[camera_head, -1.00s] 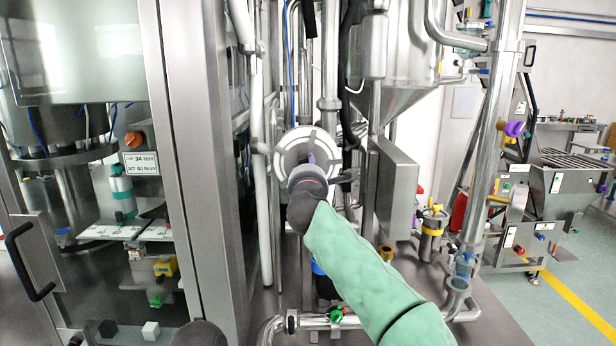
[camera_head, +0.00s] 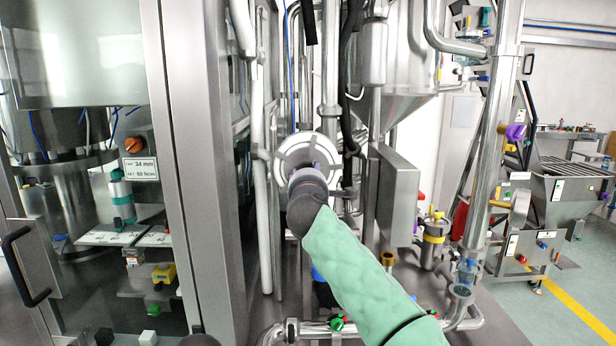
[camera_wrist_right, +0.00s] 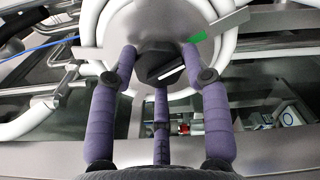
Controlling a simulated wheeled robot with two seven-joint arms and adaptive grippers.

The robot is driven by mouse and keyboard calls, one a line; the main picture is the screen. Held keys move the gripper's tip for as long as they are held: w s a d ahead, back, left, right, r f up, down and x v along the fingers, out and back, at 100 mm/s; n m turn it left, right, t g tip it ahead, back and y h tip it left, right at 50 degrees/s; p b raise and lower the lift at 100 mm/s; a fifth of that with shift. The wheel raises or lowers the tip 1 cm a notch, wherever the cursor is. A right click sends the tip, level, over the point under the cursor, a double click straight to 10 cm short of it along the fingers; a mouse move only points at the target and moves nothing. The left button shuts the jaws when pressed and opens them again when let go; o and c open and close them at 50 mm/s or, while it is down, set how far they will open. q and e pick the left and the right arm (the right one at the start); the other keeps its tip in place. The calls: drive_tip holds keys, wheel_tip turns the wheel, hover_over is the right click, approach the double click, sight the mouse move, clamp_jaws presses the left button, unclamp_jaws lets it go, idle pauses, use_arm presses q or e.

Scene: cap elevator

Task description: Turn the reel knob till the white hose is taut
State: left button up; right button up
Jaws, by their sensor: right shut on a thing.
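The reel (camera_head: 285,158) is a round grey disc with a white rim at the centre of the head view. The wrist view shows its grey face (camera_wrist_right: 150,22) close up. My right gripper (camera_head: 311,174) is at the reel's front; in the wrist view its purple fingers (camera_wrist_right: 160,62) are closed around the dark knob (camera_wrist_right: 154,68). The knob has a white line on it, and a green mark lies to its upper right. The white hose (camera_wrist_right: 88,42) loops around the reel; I cannot tell how tight it is.
A steel-framed cabinet (camera_head: 193,170) stands just left of the reel. A grey box (camera_head: 397,195) and vertical pipes (camera_head: 490,170) stand to the right. Steel pipework (camera_head: 310,330) runs low in front. Open floor (camera_head: 560,322) lies at the far right.

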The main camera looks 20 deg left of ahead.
drive_tip(key=shift+r, duration=0.2)
drive_tip(key=o, duration=0.9)
drive_tip(key=shift+o, duration=1)
drive_tip(key=shift+f, duration=0.1)
drive_tip(key=shift+s, duration=0.1)
drive_tip(key=v, duration=1.1)
drive_tip(key=shift+s, duration=0.35)
drive_tip(key=shift+d, duration=0.1)
